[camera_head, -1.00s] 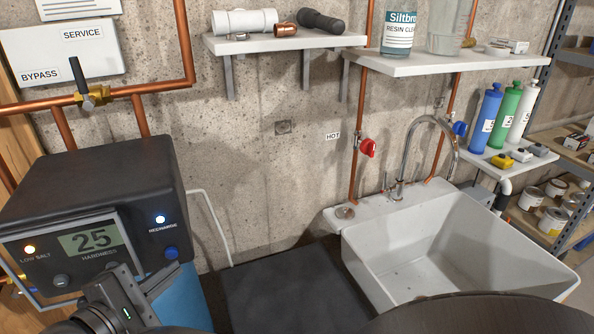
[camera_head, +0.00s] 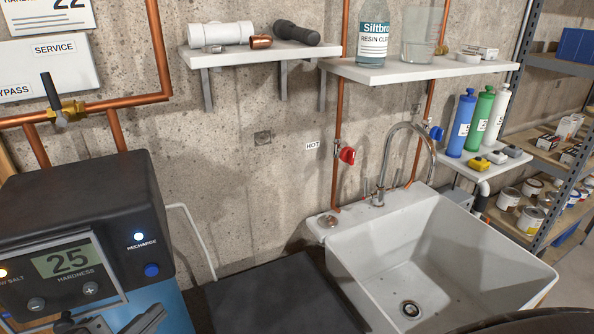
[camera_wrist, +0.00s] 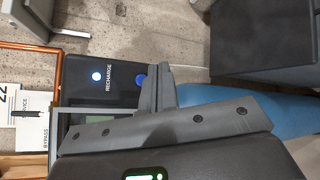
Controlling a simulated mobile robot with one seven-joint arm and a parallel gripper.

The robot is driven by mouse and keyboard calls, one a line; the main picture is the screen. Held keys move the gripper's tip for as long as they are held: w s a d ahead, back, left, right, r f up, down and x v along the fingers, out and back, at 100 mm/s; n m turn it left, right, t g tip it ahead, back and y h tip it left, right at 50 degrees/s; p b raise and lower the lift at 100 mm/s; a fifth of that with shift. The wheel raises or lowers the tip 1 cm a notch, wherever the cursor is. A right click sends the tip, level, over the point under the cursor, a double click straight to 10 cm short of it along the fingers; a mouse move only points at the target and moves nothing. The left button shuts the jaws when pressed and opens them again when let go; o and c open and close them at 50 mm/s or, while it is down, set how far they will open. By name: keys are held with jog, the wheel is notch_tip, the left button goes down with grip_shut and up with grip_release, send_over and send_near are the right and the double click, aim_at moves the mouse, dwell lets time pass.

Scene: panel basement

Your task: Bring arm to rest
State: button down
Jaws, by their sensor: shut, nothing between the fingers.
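My gripper (camera_head: 128,322) is at the bottom left edge of the head view, mostly cut off, in front of the black softener control box (camera_head: 80,215). In the wrist view my gripper (camera_wrist: 158,78) shows as grey fingers, shut and empty. Behind them are the box's blue recharge button (camera_wrist: 140,80) and lit indicator. I cannot tell how wide the gap to the box is; no contact is visible. The box display reads 25 hardness.
A blue tank (camera_head: 165,308) stands under the box. A dark flat-topped block (camera_head: 262,298) lies between it and the white sink (camera_head: 375,275). Wall shelves (camera_head: 420,69) hold bottles and fittings. Copper pipes (camera_head: 90,108) run along the wall. A storage rack (camera_head: 520,120) is at the right.

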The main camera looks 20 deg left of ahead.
jog(key=w+d+f+m+g+h, duration=0.1)
jog(key=w+d+m+g+h, duration=0.3)
jog(key=w+d, duration=0.55)
jog(key=w+d+f+m+g+h, duration=0.1)
jog(key=w+d+m+g, duration=0.5)
jog(key=d, duration=0.6)
jog(key=s+d+f+m+y, duration=0.1)
jog(key=d+m+y, duration=0.3)
jog(key=d+m, duration=1)
jog(key=shift+s+d+y, duration=0.35)
jog(key=shift+d+y, duration=0.05)
jog(key=shift+d, duration=4.05)
jog(key=shift+f, duration=0.1)
